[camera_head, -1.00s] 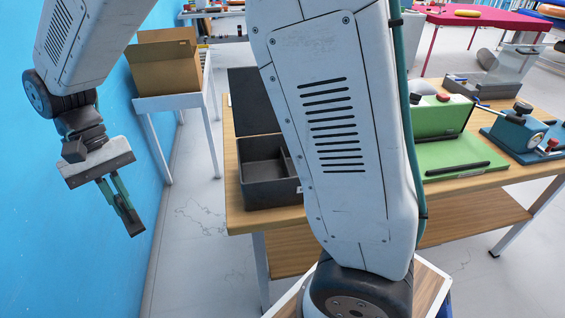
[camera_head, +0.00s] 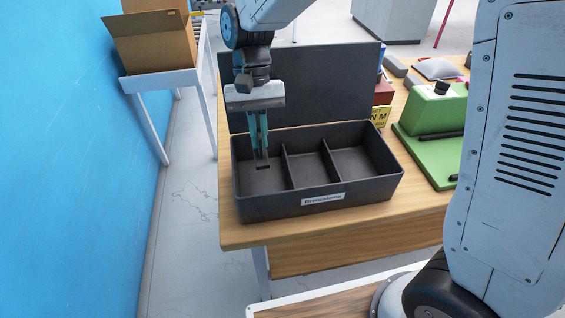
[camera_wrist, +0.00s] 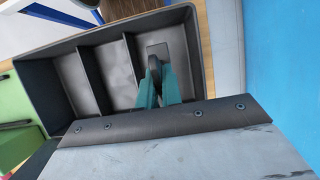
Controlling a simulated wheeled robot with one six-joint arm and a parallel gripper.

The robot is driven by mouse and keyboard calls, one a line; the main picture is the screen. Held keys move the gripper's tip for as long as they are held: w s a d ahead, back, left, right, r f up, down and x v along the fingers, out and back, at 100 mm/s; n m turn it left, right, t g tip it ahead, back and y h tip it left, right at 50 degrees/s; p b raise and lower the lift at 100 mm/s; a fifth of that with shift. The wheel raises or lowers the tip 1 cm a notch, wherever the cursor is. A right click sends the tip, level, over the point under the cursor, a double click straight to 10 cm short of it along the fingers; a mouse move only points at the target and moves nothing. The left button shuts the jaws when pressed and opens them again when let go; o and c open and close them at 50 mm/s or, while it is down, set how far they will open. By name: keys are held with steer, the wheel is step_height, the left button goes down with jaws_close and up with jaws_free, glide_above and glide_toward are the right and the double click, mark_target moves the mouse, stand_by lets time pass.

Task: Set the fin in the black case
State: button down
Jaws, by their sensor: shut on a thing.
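The black case (camera_head: 318,196) stands open on the wooden table, its lid (camera_head: 325,85) raised at the back. Two dividers split it into three compartments, all looking empty apart from what is at my gripper. My gripper (camera_head: 259,148) points down into the left compartment, its teal fingers below the rim level. It is shut on the fin, a small dark piece, seen between the fingertips in the wrist view (camera_wrist: 154,66). The fin is mostly hidden by the fingers. A dark patch lies on the compartment floor just under it; I cannot tell whether the fin touches the floor.
A green fixture (camera_head: 432,112) stands on the table right of the case, with a red and yellow box (camera_head: 380,112) behind. A cardboard box (camera_head: 152,40) sits on a white side table (camera_head: 165,80) by the blue wall (camera_head: 70,160).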

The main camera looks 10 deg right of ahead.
step_height(320, 180, down, 8)
steer(key=shift+f, duration=0.15)
stand_by(0.3)
steer(key=shift+f, duration=0.6)
steer(key=c, duration=1.6)
jaws_free()
steer(key=v, duration=1.3)
steer(key=shift+s+r, duration=0.15)
